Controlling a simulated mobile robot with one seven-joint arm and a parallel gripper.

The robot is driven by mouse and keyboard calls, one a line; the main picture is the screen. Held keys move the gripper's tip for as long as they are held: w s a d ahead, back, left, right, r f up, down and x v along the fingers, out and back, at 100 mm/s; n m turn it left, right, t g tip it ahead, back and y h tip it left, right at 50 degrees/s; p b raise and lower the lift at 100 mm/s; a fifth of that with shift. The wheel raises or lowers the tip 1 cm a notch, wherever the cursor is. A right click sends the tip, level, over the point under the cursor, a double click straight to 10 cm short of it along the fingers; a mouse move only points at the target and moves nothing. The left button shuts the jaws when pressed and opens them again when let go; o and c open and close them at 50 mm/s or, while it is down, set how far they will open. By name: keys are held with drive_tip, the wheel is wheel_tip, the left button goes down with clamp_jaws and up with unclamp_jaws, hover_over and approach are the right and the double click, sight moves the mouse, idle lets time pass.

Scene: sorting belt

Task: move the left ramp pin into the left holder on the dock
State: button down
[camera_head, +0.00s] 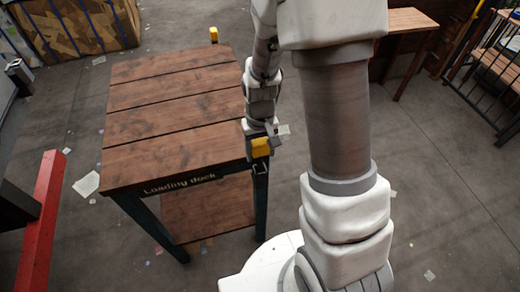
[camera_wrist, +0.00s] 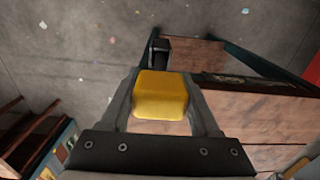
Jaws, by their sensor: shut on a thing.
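My gripper (camera_head: 266,138) is at the near right corner of the loading dock (camera_head: 150,127), a table with a brown plank top. It is shut on a ramp pin by its yellow head (camera_head: 261,148). In the wrist view the yellow head (camera_wrist: 161,95) sits between the two fingers. The pin's lower part is hidden under the head. A small grey bracket, likely a holder (camera_head: 260,168), shows just below the head at the dock corner. I cannot tell whether the pin is in it. Another yellow-headed piece (camera_head: 213,34) stands at the dock's far right corner.
The dock's top is bare, with a lower shelf (camera_head: 205,208) beneath. A red beam (camera_head: 41,222) stands at the left. A cardboard-filled bin (camera_head: 78,25) is at the back left. A wooden table (camera_head: 408,20) is at the back right. Paper scraps lie on the open grey floor.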

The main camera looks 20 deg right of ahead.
sight(260, 164)
drive_tip(key=shift+f+b, duration=2.4)
drive_tip(key=shift+f, duration=0.55)
drive_tip(key=shift+c, duration=0.2)
unclamp_jaws()
wheel_tip(260, 164, up, 18)
drive_tip(key=shift+f+p, duration=0.2)
drive_tip(key=shift+p, duration=0.5)
